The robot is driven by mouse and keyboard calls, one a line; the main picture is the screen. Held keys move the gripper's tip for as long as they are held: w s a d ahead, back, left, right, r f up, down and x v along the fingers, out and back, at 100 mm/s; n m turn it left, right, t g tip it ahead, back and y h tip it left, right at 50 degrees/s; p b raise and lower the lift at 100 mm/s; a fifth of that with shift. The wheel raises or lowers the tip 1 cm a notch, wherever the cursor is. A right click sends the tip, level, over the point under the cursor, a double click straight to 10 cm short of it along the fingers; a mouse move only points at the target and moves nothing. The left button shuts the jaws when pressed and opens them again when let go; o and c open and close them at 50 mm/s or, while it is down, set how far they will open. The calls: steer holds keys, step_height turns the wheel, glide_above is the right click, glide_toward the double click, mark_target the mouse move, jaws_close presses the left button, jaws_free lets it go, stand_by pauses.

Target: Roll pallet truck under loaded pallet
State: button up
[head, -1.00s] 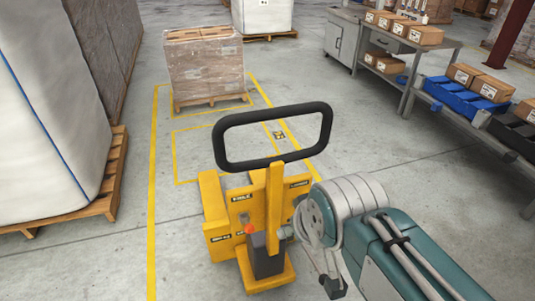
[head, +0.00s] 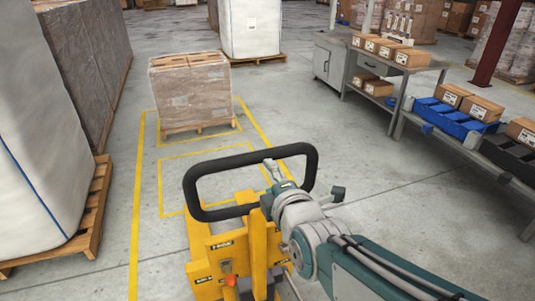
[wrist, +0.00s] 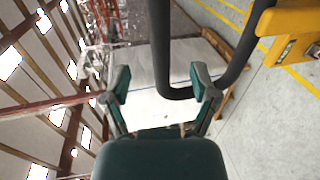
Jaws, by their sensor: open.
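The yellow pallet truck (head: 217,246) stands in front of me, with its black loop handle (head: 196,212) upright. The loaded pallet (head: 201,127) carries a block of wrapped cartons (head: 190,92) and stands beyond the truck, on the floor ahead. My gripper (head: 303,179) is open at the right side of the handle loop, its fingers spread on either side of the bar. Contact cannot be told. The truck's forks are mostly hidden.
Yellow floor lines (head: 137,215) frame the pallet and a clear bay between truck and pallet. A white bulk bag (head: 40,150) on a wooden pallet (head: 98,205) stands left. A workbench (head: 402,82) with cartons and blue bins (head: 446,120) runs along the right.

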mark_target(256, 162)
steer(key=x, duration=1)
steer(key=shift+w+a+f, duration=0.15)
steer(key=shift+w, duration=0.15)
jaws_close()
